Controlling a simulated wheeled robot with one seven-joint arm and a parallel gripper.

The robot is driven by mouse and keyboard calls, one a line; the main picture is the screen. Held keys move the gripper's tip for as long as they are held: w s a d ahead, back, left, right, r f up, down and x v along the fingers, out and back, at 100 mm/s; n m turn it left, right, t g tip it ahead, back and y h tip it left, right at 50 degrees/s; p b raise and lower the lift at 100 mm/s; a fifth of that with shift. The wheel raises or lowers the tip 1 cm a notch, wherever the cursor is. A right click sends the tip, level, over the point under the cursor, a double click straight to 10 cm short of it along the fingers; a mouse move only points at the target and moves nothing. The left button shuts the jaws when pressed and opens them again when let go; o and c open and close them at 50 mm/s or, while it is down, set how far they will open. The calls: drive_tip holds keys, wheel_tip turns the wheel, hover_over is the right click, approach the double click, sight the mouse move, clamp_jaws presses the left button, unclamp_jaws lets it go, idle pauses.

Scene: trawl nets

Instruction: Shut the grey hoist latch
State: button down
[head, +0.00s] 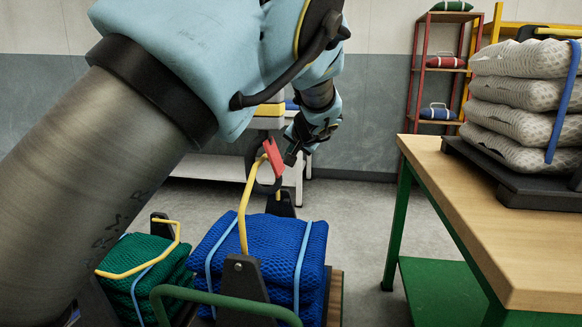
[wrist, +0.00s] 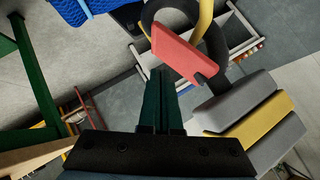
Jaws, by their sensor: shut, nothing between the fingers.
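The hoist block (wrist: 243,95) is grey with a yellow band, at the right of the wrist view. In the head view its yellow band (head: 268,110) shows partly behind my arm. A black hook (wrist: 214,42) hangs from the block, with the yellow bail (wrist: 205,18) of the blue net bundle (head: 270,251) running through it. The red latch (wrist: 185,52) slants across the hook; it also shows in the head view (head: 272,157). I cannot tell whether its free end meets the hook tip. My gripper (wrist: 161,72) is shut and empty, its tips close beside the latch; contact is unclear.
A green net bundle (head: 145,272) lies left of the blue one. A wooden-topped green table (head: 490,205) with stacked pale nets (head: 525,95) stands at the right. A white bench (head: 205,165) and a red shelf (head: 412,90) stand behind. Floor between bundles and table is clear.

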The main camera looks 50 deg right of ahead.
sight(277, 167)
drive_tip(key=f+m+t+b, duration=0.1)
drive_tip(key=b, duration=0.1)
drive_tip(key=f+m+t+y+b, duration=0.1)
drive_tip(key=b, duration=0.2)
drive_tip(key=w+f+t+b, duration=0.1)
drive_tip(key=f+t+b, duration=0.1)
drive_tip(key=b, duration=0.1)
drive_tip(key=shift+w+a+f+m, duration=0.1)
drive_tip(key=shift+a+m, duration=0.25)
drive_tip(key=shift+m, duration=0.05)
drive_tip(key=shift+w+a+f+b, duration=0.2)
drive_tip(key=shift+w+b, duration=0.1)
drive_tip(key=shift+b, duration=0.45)
drive_tip(key=shift+w, duration=0.1)
